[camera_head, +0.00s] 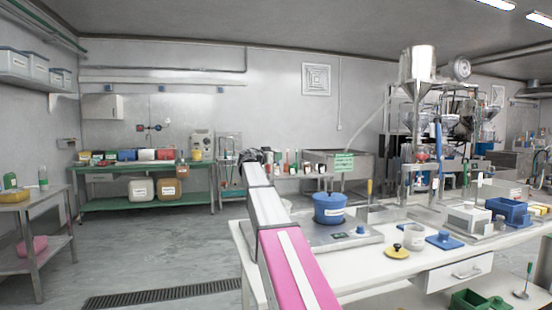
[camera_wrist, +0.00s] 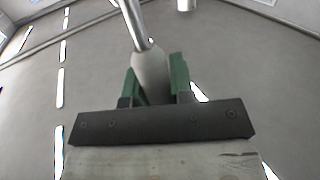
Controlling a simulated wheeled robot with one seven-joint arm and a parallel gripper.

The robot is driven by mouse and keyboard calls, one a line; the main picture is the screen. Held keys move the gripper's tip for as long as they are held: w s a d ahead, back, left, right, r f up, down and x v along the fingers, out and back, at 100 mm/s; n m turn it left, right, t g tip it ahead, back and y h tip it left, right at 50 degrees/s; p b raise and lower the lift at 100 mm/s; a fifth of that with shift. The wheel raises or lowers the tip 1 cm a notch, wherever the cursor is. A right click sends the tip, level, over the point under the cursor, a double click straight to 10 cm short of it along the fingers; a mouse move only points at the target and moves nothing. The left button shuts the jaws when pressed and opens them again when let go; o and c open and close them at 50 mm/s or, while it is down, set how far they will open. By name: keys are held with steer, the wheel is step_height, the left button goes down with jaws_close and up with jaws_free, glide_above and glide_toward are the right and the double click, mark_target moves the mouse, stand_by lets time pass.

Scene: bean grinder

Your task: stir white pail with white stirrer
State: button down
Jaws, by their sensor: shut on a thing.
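My gripper (camera_wrist: 155,88) is shut on the white stirrer (camera_wrist: 150,70), with its green fingers on either side of the pale handle. A metal rod runs from the handle toward the top of the wrist view; its far end is out of view. In the head view, my arm reaches away from the camera and the stirrer cannot be made out. A small whitish open vessel, which looks like the white pail (camera_head: 415,237), stands upright on the white bench, right of my arm and apart from it. Its contents cannot be seen.
A metal grinder hopper (camera_head: 418,68) rises behind.

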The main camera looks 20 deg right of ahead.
steer(key=shift+r, duration=0.1)
step_height(320, 180, up, 5)
steer(key=shift+f, duration=0.1)
stand_by(0.6)
stand_by(0.8)
